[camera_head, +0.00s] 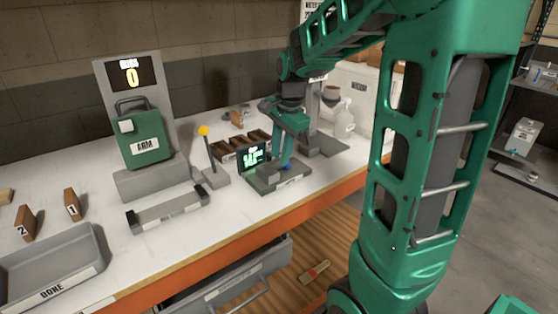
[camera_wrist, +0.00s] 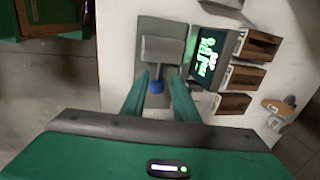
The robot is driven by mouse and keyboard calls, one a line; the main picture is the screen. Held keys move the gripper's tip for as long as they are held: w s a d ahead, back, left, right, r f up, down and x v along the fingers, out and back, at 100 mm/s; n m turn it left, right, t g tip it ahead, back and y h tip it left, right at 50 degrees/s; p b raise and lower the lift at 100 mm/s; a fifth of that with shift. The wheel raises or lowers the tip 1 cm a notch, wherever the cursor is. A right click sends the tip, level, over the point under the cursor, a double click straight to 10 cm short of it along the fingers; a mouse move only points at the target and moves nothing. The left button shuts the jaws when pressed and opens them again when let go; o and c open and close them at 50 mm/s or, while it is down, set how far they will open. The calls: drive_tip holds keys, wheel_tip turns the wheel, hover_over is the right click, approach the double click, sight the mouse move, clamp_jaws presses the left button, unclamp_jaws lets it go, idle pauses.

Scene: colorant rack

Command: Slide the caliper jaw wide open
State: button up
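A low grey device (camera_head: 272,183) with a lit green screen (camera_head: 253,158) sits near the table's front edge; it appears to be the caliper. In the wrist view, its base (camera_wrist: 180,26) carries a pale grey block (camera_wrist: 162,49), which looks like the jaw. A blue knob (camera_wrist: 156,87) sits beside this block, and also shows in the head view (camera_head: 287,167). My gripper (camera_wrist: 159,77) is open, its green fingers on either side of the knob, with gaps visible. I cannot tell its exact height over the knob.
A yellow-tipped lever (camera_head: 204,131) and a grey rail with dark ends (camera_head: 168,211) are to the left. A grey stand (camera_head: 322,147) is close on the right. The DONE tray (camera_head: 48,262) is far left.

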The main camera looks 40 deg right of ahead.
sight(279, 168)
drive_tip(key=shift+w+f, duration=0.15)
drive_tip(key=shift+f, duration=0.65)
drive_tip(key=shift+w+f, duration=0.15)
drive_tip(key=shift+f, duration=0.6)
clamp_jaws()
drive_tip(key=shift+w+r, duration=0.15)
